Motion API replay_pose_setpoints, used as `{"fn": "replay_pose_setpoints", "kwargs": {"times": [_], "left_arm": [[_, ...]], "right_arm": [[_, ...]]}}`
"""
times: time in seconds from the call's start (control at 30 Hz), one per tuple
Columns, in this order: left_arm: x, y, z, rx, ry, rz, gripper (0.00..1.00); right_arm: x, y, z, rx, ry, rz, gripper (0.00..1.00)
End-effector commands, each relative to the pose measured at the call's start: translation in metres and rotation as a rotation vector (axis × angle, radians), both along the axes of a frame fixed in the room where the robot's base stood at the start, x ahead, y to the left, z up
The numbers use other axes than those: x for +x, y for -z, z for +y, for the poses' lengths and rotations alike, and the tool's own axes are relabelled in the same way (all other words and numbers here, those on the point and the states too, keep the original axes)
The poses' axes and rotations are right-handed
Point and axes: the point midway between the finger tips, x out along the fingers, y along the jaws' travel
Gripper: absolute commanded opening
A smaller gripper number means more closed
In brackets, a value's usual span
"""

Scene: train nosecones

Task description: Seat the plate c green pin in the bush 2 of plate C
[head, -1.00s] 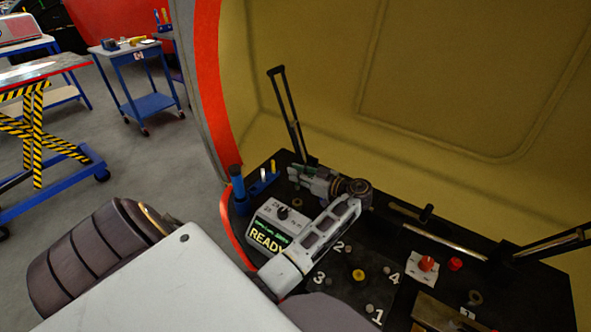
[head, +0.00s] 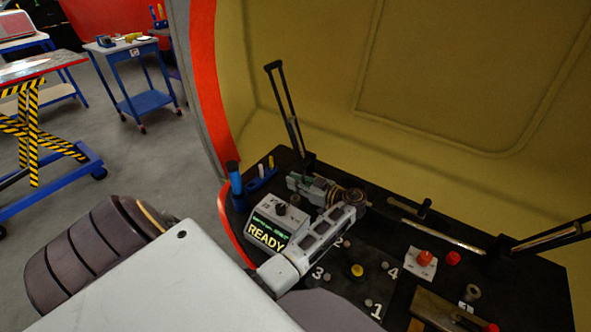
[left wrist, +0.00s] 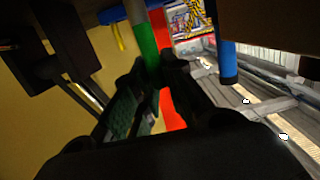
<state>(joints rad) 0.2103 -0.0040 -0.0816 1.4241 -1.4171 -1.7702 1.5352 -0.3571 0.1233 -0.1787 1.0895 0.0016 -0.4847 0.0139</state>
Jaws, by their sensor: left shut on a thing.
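My left gripper (head: 298,183) is above the far left part of the black board, just right of the blue pin rack (head: 262,183). In the left wrist view its fingers (left wrist: 160,75) are shut on the plate c green pin (left wrist: 147,45), which has a grey part above the green. In the head view I cannot make out the pin. Plate C (head: 352,290) is the dark numbered area with grey bushes, where labels 1, 3 and 4 show. A bush beside my forearm (head: 347,243) is likely bush 2; its label is hidden. My right gripper is not in view.
A READY box (head: 268,232) stands left of my forearm. A blue pin (head: 235,180) stands at the board's left edge. Red knobs (head: 424,258), a ring (head: 473,292) and a brown block (head: 440,312) are at right. Black struts (head: 285,105) rise from the board.

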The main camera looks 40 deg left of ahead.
Motion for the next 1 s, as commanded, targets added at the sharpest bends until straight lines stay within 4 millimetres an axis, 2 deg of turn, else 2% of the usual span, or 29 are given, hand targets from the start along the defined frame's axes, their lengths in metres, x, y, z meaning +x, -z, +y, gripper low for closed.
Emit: {"fn": "replay_pose_setpoints", "kwargs": {"times": [0.23, 0.6, 0.77, 1.0], "left_arm": [[0.0, 0.004, 0.0, 0.0, 0.0, 0.0, 0.0], [0.0, 0.036, 0.0, 0.0, 0.0, 0.0, 0.0], [0.0, 0.037, 0.0, -0.001, 0.0, -0.001, 0.0], [0.0, 0.038, 0.0, 0.0, 0.0, -0.001, 0.0]], "right_arm": [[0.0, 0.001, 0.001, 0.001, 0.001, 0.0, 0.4], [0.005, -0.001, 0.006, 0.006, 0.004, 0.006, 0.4], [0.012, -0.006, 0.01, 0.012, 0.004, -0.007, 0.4], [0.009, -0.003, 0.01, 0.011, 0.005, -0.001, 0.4]]}}
